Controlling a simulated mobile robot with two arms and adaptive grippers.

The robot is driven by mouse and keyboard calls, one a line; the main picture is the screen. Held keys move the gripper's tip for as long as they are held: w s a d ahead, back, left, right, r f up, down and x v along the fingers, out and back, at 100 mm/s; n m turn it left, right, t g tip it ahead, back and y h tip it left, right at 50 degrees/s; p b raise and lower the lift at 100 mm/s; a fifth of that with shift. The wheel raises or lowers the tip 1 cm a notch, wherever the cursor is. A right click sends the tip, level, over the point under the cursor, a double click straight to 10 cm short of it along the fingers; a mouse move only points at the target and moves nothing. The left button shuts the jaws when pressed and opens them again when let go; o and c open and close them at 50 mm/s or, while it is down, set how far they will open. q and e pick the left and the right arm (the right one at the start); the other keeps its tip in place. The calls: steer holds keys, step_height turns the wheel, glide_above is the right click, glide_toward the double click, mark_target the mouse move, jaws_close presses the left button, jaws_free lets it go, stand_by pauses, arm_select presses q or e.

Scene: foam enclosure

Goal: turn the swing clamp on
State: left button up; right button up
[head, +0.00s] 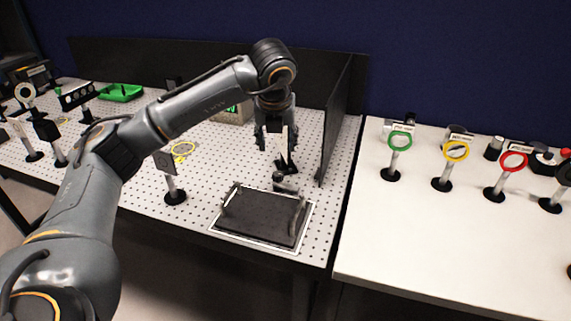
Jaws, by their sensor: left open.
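My left arm reaches in from the left and its gripper (276,146) points down over the pegboard table, behind a dark plate (262,218). The gripper is open. A pale upright piece with a dark foot (286,166) shows at the right finger, partly hidden by it; I cannot tell whether they touch. A small dark clamp-like part (281,180) stands at the plate's back edge, just below the gripper. It looks like the swing clamp, but its arm position is too small to tell. My right gripper is not in view.
A black panel (336,120) rises close to the right of the gripper. The white table (420,235) at right holds several coloured rings on stands. Its front area is mostly clear.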

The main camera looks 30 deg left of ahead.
mark_target(278, 173)
arm_select(q)
steer(key=x, duration=0.3)
steer(key=p+x, duration=0.1)
steer(key=x, duration=0.3)
steer(key=p+x, duration=0.1)
steer(key=x, duration=0.3)
steer(key=shift+s+f, duration=0.25)
steer(key=shift+f, duration=0.05)
steer(key=shift+w+a+f, duration=0.1)
steer(key=shift+w+f, duration=0.05)
steer(key=shift+f, duration=0.2)
steer(key=shift+w+f, duration=0.1)
steer(key=shift+f, duration=0.15)
steer(key=shift+c, duration=1.4)
jaws_close()
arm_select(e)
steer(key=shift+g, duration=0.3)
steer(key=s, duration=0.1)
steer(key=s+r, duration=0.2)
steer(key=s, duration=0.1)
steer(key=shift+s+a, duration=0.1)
